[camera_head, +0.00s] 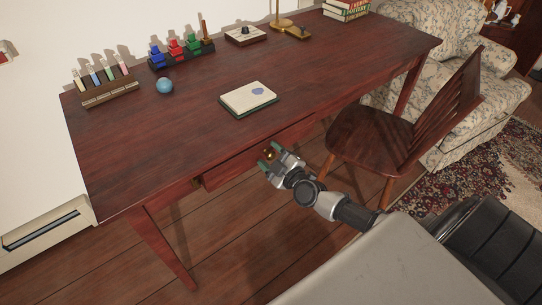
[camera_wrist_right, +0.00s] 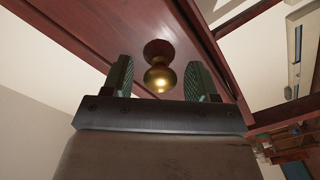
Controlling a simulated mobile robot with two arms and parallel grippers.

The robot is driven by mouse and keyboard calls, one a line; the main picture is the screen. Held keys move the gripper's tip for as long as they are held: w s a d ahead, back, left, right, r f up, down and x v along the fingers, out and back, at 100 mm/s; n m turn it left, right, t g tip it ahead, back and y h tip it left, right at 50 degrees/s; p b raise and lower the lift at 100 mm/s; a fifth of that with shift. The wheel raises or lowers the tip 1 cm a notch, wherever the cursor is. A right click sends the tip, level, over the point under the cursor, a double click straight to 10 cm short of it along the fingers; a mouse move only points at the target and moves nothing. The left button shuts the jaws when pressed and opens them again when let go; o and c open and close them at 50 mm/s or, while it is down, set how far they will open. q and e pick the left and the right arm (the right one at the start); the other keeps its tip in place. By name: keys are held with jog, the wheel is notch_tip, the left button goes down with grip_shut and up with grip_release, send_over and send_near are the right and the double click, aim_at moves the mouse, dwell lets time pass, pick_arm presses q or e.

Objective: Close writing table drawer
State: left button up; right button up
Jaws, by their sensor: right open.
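The writing table (camera_head: 190,125) is dark red wood, and its drawer (camera_head: 235,167) is at the front edge. The drawer front seems to stand out a little from the table, but how far is hard to tell. A round brass knob (camera_wrist_right: 160,77) is on the drawer front (camera_wrist_right: 110,30) in the right wrist view. My right gripper (camera_head: 269,157) is open in front of the drawer. In the right wrist view the knob shows between the two green-padded fingers (camera_wrist_right: 159,80), with a gap on each side. My left gripper is not in view.
A wooden chair (camera_head: 372,138) stands close to the right of my right arm. A notebook (camera_head: 249,98), a blue ball (camera_head: 165,86) and a test-tube rack (camera_head: 107,90) are on the tabletop. A floral armchair (camera_head: 430,40) is beyond. Bare floor lies below the drawer.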

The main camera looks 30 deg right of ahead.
aim_at(266, 150)
grip_shut()
jog(key=w, duration=0.4)
jog(key=shift+w+a, duration=0.15)
jog(key=shift+r, duration=0.1)
grip_release()
dwell(0.4)
